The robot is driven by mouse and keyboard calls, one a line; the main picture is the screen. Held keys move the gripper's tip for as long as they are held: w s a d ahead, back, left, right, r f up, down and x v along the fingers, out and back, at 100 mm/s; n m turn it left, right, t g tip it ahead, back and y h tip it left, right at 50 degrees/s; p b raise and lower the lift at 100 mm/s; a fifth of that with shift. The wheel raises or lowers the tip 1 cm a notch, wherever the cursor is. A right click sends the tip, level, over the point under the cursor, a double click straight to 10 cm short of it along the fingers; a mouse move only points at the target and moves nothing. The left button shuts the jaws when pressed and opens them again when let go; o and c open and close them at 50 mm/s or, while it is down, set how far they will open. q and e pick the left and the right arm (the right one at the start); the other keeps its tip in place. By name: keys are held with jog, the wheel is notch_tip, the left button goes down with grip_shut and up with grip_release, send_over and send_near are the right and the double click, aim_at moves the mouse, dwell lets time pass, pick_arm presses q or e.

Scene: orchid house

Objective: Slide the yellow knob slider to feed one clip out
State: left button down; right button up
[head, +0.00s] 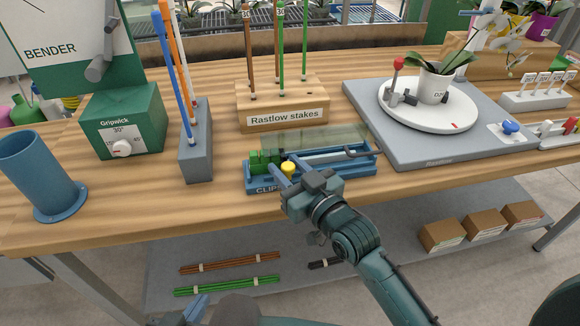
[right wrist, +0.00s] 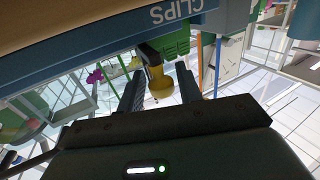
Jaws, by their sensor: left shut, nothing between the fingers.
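The blue clip dispenser (head: 317,177), marked CLIPS, sits near the front edge of the bench. Green clips (head: 263,160) stand at its left end, beside a clear cover (head: 325,138). The yellow knob (head: 288,168) is at its front. My right gripper (head: 280,173) reaches the knob from the front. In the right wrist view, the yellow knob (right wrist: 158,82) shows between the two open fingers (right wrist: 160,90), with small gaps either side; contact is not visible. My left gripper (head: 194,309) is shut and empty, low at the bottom edge, below the bench top.
A blue cup (head: 40,175) and green Gripwick box (head: 122,122) are left. A grey board (head: 420,150) with a white turntable and potted orchid is right.

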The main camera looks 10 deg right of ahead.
jog(key=shift+o, duration=0.9)
jog(key=v, duration=1.3)
jog(key=shift+s+d, duration=0.15)
